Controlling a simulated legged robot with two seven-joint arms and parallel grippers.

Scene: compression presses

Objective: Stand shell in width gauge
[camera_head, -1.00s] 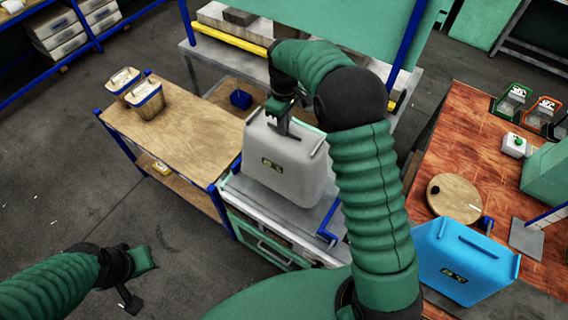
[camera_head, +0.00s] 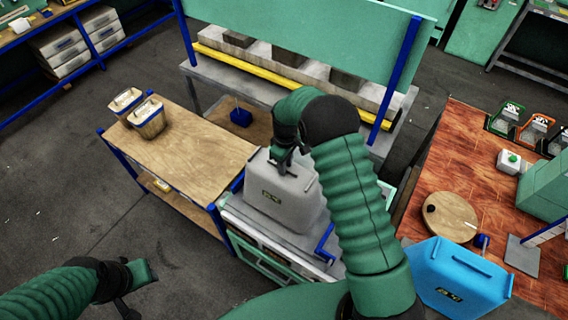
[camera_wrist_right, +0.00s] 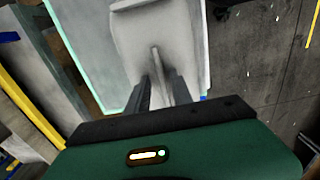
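The grey shell (camera_head: 283,203) has a dark label on its front and stands upright at the grey-topped station in the middle of the head view. Its pale top and thin ridge also show in the right wrist view (camera_wrist_right: 150,30). My right gripper (camera_head: 286,163) is over the shell top. In the wrist view my right fingers (camera_wrist_right: 160,88) lie on both sides of the ridge and look closed on it. A blue bracket (camera_head: 326,245) is beside the shell's lower right. I cannot tell which part is the width gauge. My left gripper (camera_head: 136,292) hangs at lower left, away from things.
A blue shell (camera_head: 455,277) stands at lower right by the red-brown bench (camera_head: 400,222). A round wooden disc (camera_head: 450,216) lies on that bench. A wooden table (camera_head: 195,145) with two containers (camera_head: 148,118) is left. A press with a yellow bar (camera_head: 235,62) stands behind.

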